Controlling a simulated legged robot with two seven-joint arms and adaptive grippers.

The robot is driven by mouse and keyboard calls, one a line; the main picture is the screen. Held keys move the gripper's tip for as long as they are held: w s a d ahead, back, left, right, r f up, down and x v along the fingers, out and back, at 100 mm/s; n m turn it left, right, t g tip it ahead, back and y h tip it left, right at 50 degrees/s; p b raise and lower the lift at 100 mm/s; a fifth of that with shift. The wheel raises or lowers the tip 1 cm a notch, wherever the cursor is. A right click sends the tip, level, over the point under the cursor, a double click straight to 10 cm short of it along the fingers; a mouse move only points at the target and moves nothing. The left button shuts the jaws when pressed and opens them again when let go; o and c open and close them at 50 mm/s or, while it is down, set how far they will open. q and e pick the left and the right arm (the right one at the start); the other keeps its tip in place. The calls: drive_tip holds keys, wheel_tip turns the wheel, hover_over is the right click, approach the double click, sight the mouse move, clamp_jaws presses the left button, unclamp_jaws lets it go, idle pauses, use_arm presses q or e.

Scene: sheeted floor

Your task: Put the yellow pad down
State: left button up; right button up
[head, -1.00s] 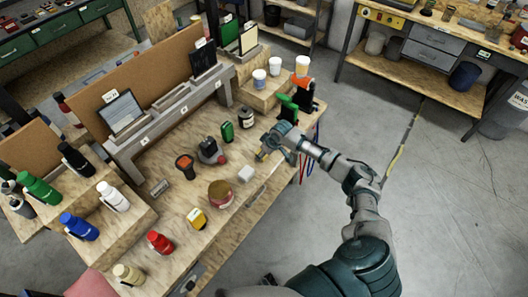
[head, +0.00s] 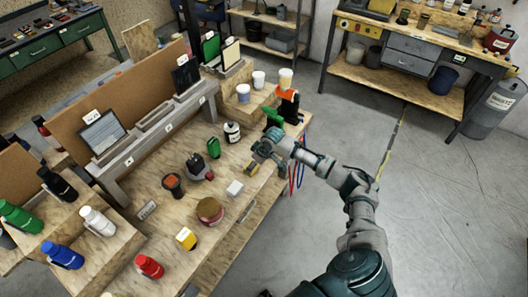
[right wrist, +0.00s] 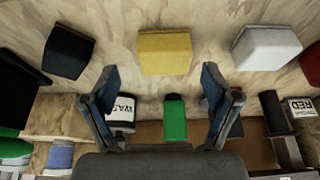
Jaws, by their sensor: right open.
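The yellow pad (head: 252,168) lies on the wooden workbench, near its right edge in the head view. In the right wrist view the yellow pad (right wrist: 165,53) rests on the wood just beyond my fingertips, in line with the gap between them. My right gripper (head: 262,155) is close to the pad in the head view. In the right wrist view my right gripper (right wrist: 162,88) has its two fingers spread apart with nothing held between them. My left gripper is not in view.
A white block (head: 235,188) lies near the pad, and it also shows in the right wrist view (right wrist: 267,47). A green item (head: 214,148), a white-labelled jar (head: 232,132) and a green-handled tool (head: 274,117) stand nearby. A yellow-and-white item (head: 186,238) lies nearer the front.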

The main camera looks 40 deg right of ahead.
drive_tip(key=v, duration=1.3)
drive_tip(key=shift+d+r, duration=0.2)
drive_tip(key=shift+r, duration=0.05)
drive_tip(key=shift+s, duration=0.1)
